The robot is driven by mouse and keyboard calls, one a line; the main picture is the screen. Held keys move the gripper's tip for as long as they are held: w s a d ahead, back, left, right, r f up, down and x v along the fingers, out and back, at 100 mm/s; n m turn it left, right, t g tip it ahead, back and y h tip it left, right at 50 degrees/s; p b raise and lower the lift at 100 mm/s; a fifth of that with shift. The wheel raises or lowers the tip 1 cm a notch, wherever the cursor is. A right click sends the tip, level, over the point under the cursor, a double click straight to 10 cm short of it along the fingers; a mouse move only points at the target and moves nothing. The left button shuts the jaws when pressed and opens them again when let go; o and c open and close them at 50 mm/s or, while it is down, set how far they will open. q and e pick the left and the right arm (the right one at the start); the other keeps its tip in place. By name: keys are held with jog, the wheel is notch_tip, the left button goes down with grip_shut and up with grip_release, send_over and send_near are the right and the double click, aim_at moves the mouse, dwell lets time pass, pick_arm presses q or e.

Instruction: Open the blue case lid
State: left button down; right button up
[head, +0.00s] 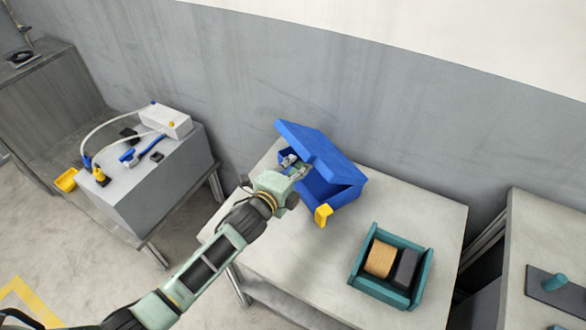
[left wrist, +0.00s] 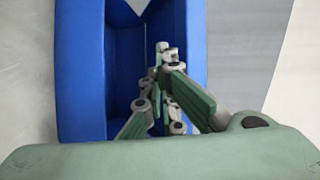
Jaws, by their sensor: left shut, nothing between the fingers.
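The blue case (head: 345,196) stands on the pale table. Its lid (head: 318,150) is raised partway and tilted, with a dark opening under it. A yellow latch (head: 323,215) is on the front of the case. My left gripper (head: 295,163) is at the left end of the case, with its fingers at the gap beneath the lid. In the left wrist view, the shut, empty fingers (left wrist: 163,55) reach between blue walls of the case (left wrist: 80,75). I cannot tell whether they touch the lid. My right gripper is not in view.
A teal tray (head: 358,285) with a tan reel (head: 380,258) and a dark block (head: 406,269) sits at the table's front right. A grey bench (head: 150,190) with tools and a white box stands left. The wall is close behind the case.

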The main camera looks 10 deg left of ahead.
aim_at(316, 151)
pick_arm(q)
jog(key=shift+w+d+r, duration=0.3)
jog(key=shift+d+r, duration=0.05)
jog(key=shift+r, duration=0.3)
jog(key=shift+w+d+r+p, duration=0.3)
jog(key=shift+d+r+p, duration=0.05)
jog(key=shift+r+p, duration=0.2)
jog(key=shift+w+d+r+p, duration=0.7)
jog(key=shift+w+d+r, duration=0.4)
jog(key=shift+d+r, duration=0.2)
jog(key=shift+w+d, duration=0.15)
jog(key=shift+r, duration=0.15)
jog(key=shift+w+d+r, duration=0.25)
jog(key=shift+w+d, duration=0.25)
jog(key=shift+d, duration=0.05)
jog(key=shift+w+d+r, duration=0.4)
jog(key=shift+w+d, duration=0.25)
jog(key=shift+d, duration=0.1)
jog(key=shift+w+d+r, duration=0.35)
jog(key=shift+w+d, duration=0.25)
jog(key=shift+d, duration=0.1)
